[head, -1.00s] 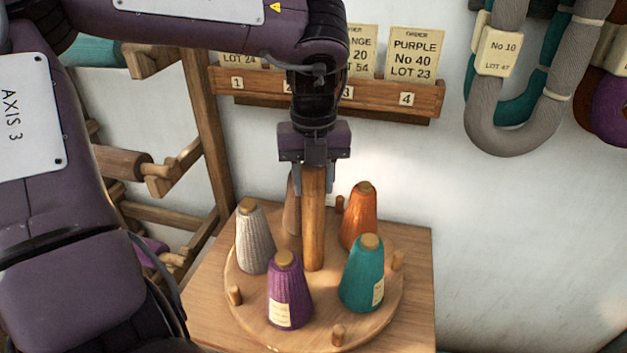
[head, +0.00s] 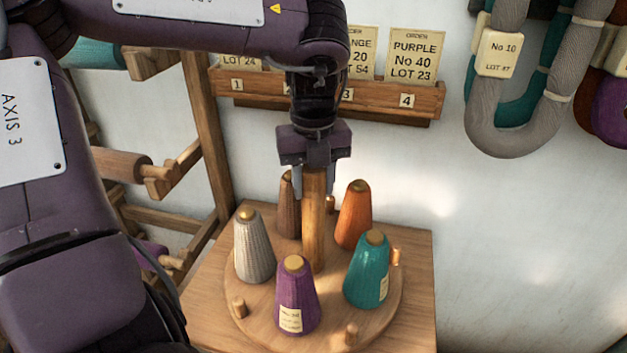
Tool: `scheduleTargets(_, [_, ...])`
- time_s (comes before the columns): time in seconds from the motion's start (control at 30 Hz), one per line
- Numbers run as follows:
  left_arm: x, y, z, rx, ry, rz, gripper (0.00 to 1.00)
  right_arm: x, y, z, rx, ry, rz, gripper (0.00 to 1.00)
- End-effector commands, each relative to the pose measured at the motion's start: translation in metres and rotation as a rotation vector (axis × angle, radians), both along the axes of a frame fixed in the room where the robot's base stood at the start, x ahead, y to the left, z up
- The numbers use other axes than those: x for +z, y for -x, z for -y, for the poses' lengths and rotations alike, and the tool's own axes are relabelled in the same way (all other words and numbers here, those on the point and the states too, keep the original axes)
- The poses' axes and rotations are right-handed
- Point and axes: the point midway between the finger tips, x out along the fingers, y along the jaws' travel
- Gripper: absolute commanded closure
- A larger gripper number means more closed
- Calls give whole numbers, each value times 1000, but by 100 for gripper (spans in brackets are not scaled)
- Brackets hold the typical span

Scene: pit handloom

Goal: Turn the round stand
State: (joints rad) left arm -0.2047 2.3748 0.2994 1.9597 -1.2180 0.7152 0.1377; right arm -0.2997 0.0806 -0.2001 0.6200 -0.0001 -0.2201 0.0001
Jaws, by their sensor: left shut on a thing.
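The round stand (head: 262,309) is a wooden disc on a small wooden table, with a thick central post (head: 314,235). My left gripper (head: 314,184) points down from above and is shut on the top of the post. Around the post stand a grey cone (head: 253,248), a purple cone (head: 295,297) at the front, a teal cone (head: 368,272) at the right, an orange cone (head: 354,217) behind right and a brown cone (head: 288,210) behind left, partly hidden by the post and gripper. Short pegs stand on the disc. My right gripper is not in view.
The table (head: 417,290) has bare corners around the disc. A card rail (head: 375,98) with order cards, one reading purple No 40, is on the wall behind. Yarn hanks (head: 500,130) hang at the right. A wooden frame (head: 203,130) with spools stands at the left.

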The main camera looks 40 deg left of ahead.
Motion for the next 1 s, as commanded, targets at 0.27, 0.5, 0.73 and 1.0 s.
scheduleTargets(0.27, [2, -1, -1, 1, -2, 5, 40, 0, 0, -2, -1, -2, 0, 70])
scheduleTargets(0.5, [3, -1, -1, 0, -2, 4, 40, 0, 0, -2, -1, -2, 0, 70])
scheduleTargets(0.73, [35, -2, -1, 0, -5, 7, 40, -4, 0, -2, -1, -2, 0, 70])
scheduleTargets(1.0, [74, -1, -1, 2, -5, 6, 40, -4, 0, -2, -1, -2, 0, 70])
